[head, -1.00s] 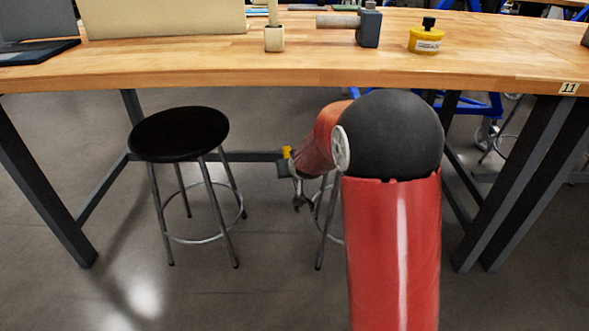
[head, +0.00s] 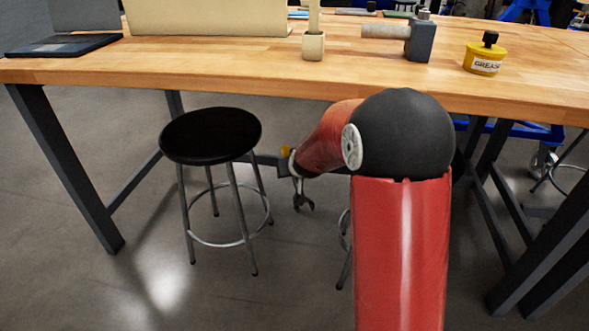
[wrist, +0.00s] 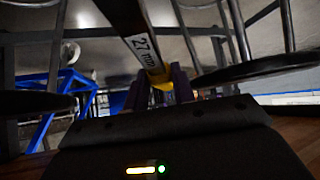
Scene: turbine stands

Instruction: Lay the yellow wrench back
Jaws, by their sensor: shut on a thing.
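My gripper (head: 287,165) is at the end of the red arm, below the tabletop and beside the black stool. It is shut on the yellow wrench, whose grey open jaw (head: 303,197) hangs down below the gripper in the head view. A small yellow part (head: 286,151) shows above the gripper. In the wrist view the wrench's shank (wrist: 143,38), with a "27 mm" label and a yellow patch, runs up from between the gripper fingers (wrist: 166,88). The rest of the wrench is hidden.
The wooden workbench (head: 215,72) spans the view. A black stool (head: 210,135) stands at the bench; another is partly hidden behind my arm.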

